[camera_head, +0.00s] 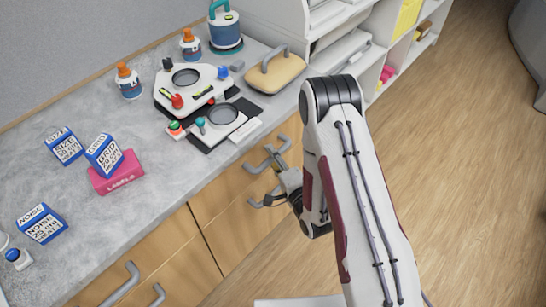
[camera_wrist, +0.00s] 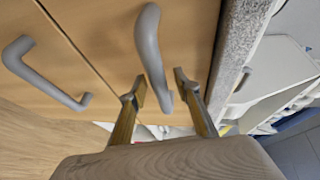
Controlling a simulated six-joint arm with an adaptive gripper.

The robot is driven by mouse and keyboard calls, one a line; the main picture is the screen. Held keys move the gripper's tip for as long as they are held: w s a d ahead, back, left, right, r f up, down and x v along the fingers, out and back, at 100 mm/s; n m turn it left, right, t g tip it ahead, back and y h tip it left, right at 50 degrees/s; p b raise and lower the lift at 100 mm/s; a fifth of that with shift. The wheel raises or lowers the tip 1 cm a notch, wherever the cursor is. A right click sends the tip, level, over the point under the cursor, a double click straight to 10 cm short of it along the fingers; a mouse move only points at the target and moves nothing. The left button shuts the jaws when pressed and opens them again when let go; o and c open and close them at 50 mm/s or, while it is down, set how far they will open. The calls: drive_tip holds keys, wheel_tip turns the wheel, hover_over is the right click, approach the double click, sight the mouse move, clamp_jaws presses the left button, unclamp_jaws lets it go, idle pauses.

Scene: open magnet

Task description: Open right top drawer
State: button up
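The right top drawer (camera_wrist: 190,30) is a light wood front just under the speckled countertop edge, and it looks closed. Its grey bar handle (camera_wrist: 150,45) shows in the wrist view, with one end reaching down between my fingers. My gripper (camera_wrist: 160,86) is open, with one fingertip on each side of the handle; I cannot tell whether either touches it. In the head view my gripper (camera_head: 276,168) is at the right cabinet front, where the arm and fingers partly hide the handle. The lower drawer's handle (camera_wrist: 45,75) is at left in the wrist view.
The grey countertop (camera_head: 120,225) above holds blue-white boxes, a pink box (camera_head: 116,172), bottles and a white device (camera_head: 190,88). Left cabinet handles (camera_head: 120,284) are at the lower left. White shelves (camera_head: 400,45) stand at the back. Wooden floor (camera_head: 470,180) is clear at right.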

clamp_jaws()
drive_tip(key=shift+s+d, duration=0.1)
drive_tip(key=shift+d, duration=0.05)
drive_tip(key=s+d, duration=1.3)
idle(0.7)
unclamp_jaws()
